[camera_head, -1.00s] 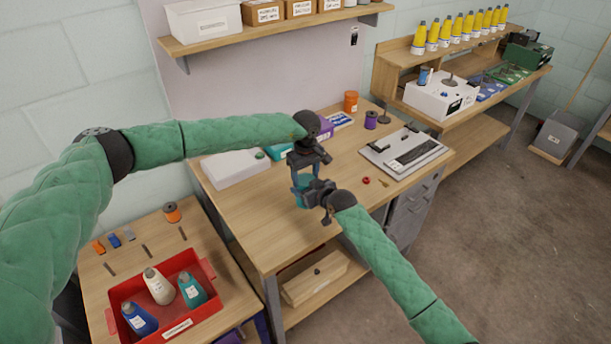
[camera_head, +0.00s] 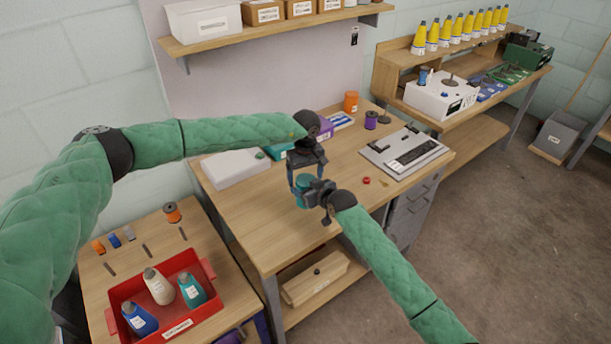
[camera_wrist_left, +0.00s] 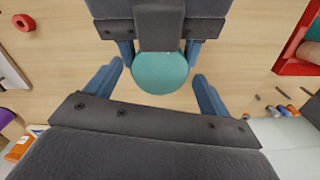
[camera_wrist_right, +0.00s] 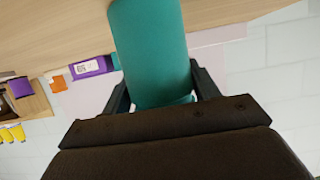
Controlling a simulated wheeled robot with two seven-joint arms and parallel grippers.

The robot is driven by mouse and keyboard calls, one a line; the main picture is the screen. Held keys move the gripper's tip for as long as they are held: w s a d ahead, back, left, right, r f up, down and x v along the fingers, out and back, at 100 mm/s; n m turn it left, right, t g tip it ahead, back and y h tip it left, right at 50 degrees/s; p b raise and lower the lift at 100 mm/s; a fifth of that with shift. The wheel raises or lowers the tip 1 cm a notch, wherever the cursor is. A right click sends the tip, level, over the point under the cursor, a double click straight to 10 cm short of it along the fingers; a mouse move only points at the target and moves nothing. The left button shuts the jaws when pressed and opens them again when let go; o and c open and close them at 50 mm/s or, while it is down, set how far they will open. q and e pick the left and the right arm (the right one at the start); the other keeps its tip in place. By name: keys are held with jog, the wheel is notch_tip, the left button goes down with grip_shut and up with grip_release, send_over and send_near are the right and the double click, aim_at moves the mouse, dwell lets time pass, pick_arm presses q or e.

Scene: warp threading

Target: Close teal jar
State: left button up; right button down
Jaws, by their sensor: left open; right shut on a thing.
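The teal jar (camera_head: 302,187) is held above the front part of the workbench. In the right wrist view it is a teal cylinder (camera_wrist_right: 150,50) between the fingers. My right gripper (camera_head: 310,191) is shut on it. My left gripper (camera_head: 305,172) is directly above the jar, fingers pointing down and apart. In the left wrist view the jar's round teal top (camera_wrist_left: 160,72) lies between the open fingers, with a gap at each side. Whether that disc is a separate lid, and how it is seated, cannot be told.
The workbench holds a white box (camera_head: 235,168), a purple spool (camera_head: 371,120), an orange jar (camera_head: 351,101), a small red ring (camera_head: 366,181) and a keyboard-like device (camera_head: 405,152). A red tray (camera_head: 205,268) with several bottles stands on the lower table at left.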

pick_arm(q)
jog(key=shift+r, duration=2.2)
jog(key=shift+c, duration=0.4)
